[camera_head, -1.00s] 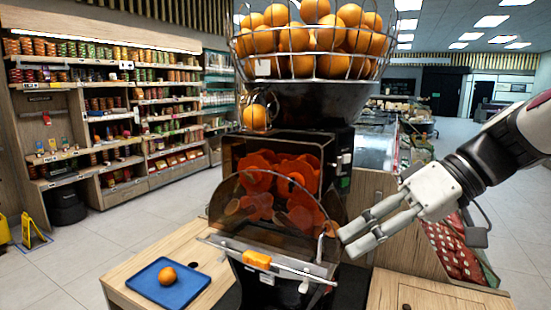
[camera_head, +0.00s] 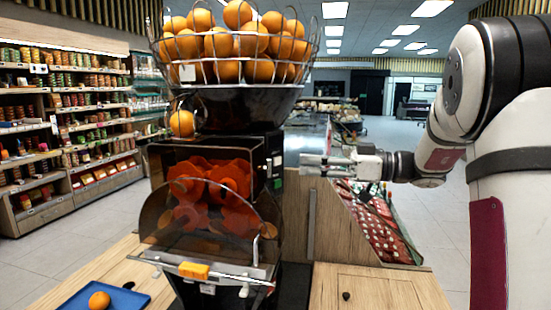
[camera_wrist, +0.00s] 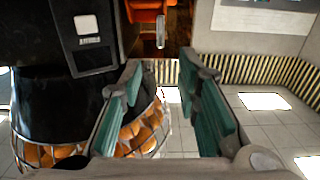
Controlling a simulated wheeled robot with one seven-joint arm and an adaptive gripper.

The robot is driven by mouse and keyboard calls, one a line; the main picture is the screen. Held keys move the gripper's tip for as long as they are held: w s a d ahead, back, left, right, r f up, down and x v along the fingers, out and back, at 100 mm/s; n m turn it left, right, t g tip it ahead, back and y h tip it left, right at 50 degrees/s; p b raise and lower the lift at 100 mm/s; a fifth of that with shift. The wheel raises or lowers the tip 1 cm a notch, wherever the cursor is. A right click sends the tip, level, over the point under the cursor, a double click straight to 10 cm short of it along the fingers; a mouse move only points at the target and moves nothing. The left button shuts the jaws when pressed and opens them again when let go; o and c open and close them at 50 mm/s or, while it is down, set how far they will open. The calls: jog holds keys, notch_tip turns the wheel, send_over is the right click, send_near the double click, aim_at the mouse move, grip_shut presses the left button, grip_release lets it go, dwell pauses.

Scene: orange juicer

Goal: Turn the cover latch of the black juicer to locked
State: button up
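The black juicer (camera_head: 262,160) stands on the counter, with red-orange pressing parts behind its clear cover (camera_head: 165,225). A small metal lever (camera_head: 257,250) is at the cover's right edge; I cannot tell whether it is the latch or whether it is locked. A similar metal piece (camera_wrist: 160,32) shows at the top of the wrist view. An orange tab (camera_head: 193,270) sits on the front rail below. My gripper (camera_head: 304,164) is right of the juicer, above the lever, apart from both. In the wrist view its teal-padded fingers (camera_wrist: 160,70) are spread and empty.
A wire basket of oranges (camera_head: 238,45) tops the juicer. A blue tray (camera_head: 130,303) with one orange lies on the counter, lower left. A sloped display of red packages (camera_head: 375,230) stands behind on the right. The wooden counter (camera_head: 325,285) right of the juicer is mostly clear.

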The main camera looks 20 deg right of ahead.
aim_at(271, 160)
jog(key=p+x, duration=0.1)
jog(key=x, duration=0.7)
jog(key=shift+w+a+p, duration=0.15)
jog(key=shift+a+p, duration=0.2)
jog(key=shift+c, duration=0.6)
grip_shut()
